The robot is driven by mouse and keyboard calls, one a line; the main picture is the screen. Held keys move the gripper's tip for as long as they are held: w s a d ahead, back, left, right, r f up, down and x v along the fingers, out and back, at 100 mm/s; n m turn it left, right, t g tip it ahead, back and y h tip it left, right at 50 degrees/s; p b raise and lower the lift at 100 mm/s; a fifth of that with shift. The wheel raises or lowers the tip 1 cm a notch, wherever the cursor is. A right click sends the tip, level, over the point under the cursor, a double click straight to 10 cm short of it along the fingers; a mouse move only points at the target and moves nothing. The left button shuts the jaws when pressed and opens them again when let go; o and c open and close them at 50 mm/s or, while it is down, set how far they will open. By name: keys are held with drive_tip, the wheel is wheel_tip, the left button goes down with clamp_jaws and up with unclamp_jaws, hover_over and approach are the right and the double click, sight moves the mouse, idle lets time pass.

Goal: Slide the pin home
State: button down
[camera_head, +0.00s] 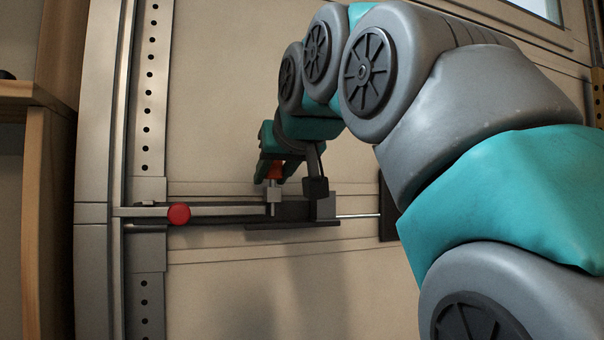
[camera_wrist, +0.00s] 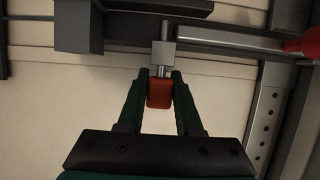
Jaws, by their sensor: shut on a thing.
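My gripper (camera_head: 271,168) is shut on the orange-red grip of a metal pin. In the wrist view the grip (camera_wrist: 159,94) sits between my two green fingers (camera_wrist: 159,78). The pin (camera_head: 272,208) has a square grey collar (camera_wrist: 162,54) and a thin shank beyond it, which lies against the dark latch body (camera_head: 296,212). I cannot tell whether the shank is in a hole or only in front of the latch. A flat bar (camera_head: 228,211) runs left from the latch; a red ball knob (camera_head: 179,214) stands on it.
A thin rod (camera_head: 357,215) runs from the latch right to a dark plate (camera_head: 388,215), partly behind my arm. A perforated vertical rail (camera_head: 150,100) stands left. The pale panel (camera_head: 220,110) lies close behind the latch. A wooden shelf (camera_head: 38,100) is at far left.

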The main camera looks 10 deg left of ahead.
drive_tip(key=shift+f, duration=0.35)
drive_tip(key=c, duration=0.5)
unclamp_jaws()
drive_tip(key=shift+s, duration=0.1)
drive_tip(key=v, duration=0.7)
drive_tip(key=shift+s+d+r, duration=0.15)
drive_tip(key=shift+s+d, duration=0.05)
